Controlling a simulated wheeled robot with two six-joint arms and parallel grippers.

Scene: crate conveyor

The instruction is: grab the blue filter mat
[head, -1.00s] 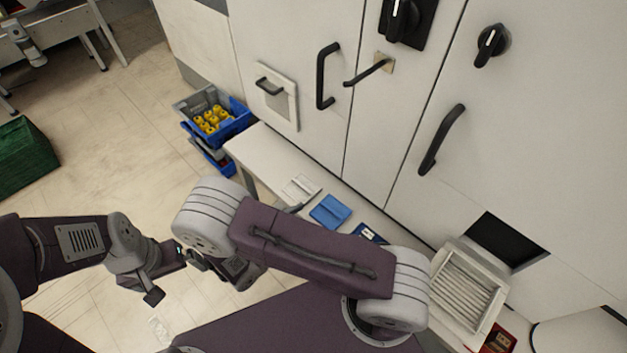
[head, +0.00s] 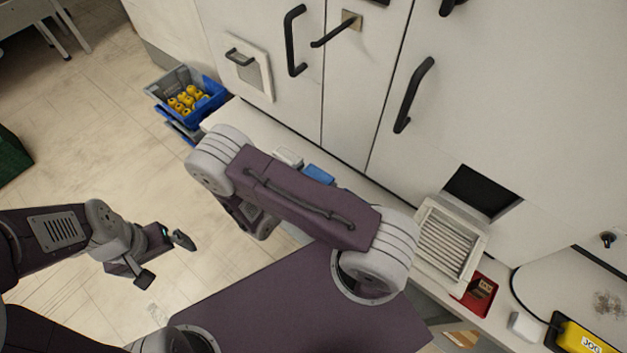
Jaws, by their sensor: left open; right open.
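The blue mat (head: 318,173) lies flat on the narrow white bench along the cabinet wall. Only its far part shows; my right arm crosses in front of it and hides the rest. A white mat-like piece (head: 288,157) lies just left of it. My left gripper (head: 165,259) is open and empty over the floor at the lower left, well away from the bench. My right gripper's fingers are hidden behind my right arm, so I cannot see how they stand to the mat.
Blue and grey crates with yellow parts (head: 187,101) stand at the bench's left end. A white slatted filter frame (head: 447,240) and a red tray (head: 478,296) lie on its right part. Black handles (head: 414,95) stick out from the cabinet.

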